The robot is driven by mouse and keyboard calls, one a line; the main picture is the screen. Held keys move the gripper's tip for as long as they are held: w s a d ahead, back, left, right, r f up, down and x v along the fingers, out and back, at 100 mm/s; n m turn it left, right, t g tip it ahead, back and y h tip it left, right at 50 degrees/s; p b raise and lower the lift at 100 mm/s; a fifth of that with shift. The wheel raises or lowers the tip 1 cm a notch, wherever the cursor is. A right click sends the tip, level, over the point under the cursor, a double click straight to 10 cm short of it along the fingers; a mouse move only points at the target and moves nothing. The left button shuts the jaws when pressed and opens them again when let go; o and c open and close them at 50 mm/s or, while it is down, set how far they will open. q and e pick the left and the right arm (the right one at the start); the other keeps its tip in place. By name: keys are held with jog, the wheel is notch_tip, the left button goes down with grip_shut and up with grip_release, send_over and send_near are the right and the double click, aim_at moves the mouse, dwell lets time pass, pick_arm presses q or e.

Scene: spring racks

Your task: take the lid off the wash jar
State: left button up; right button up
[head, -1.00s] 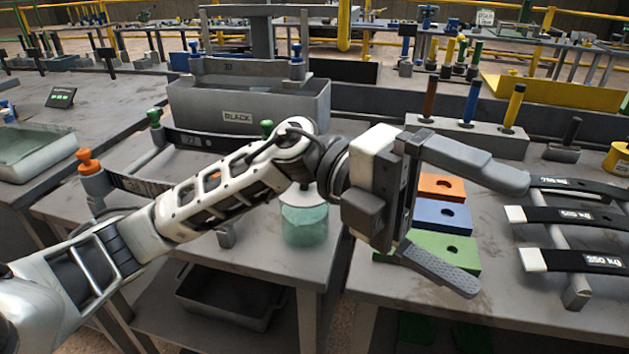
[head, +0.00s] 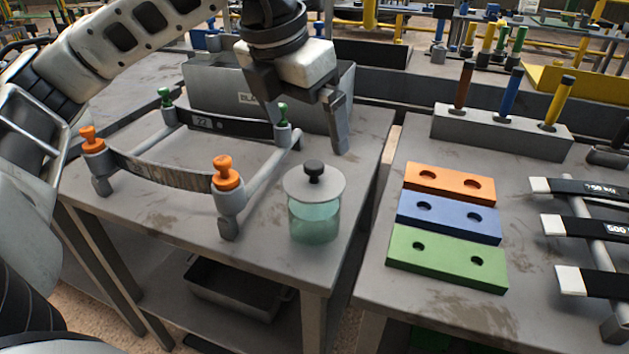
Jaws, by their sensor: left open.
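The wash jar (head: 314,222) is a glass jar with greenish liquid, standing upright near the front right corner of the left table. Its round grey lid (head: 305,186) with a black knob (head: 314,171) sits on top of it. My left gripper (head: 309,143) is open and empty, with its fingers pointing down. In the picture it shows above and behind the jar, apart from the lid knob. My right gripper is not in view.
A spring rack with orange knobs (head: 226,172) and green knobs stands left of the jar. A grey bin (head: 220,92) is behind. Orange, blue and green (head: 447,259) drilled blocks lie on the right table (head: 420,312), across a gap.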

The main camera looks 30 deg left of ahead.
aim_at(313, 164)
pick_arm(q)
jog(key=x, duration=0.4)
jog(key=shift+f, duration=0.1)
jog(key=x, duration=0.5)
jog(key=shift+a+f, duration=0.1)
jog(key=c, duration=0.8)
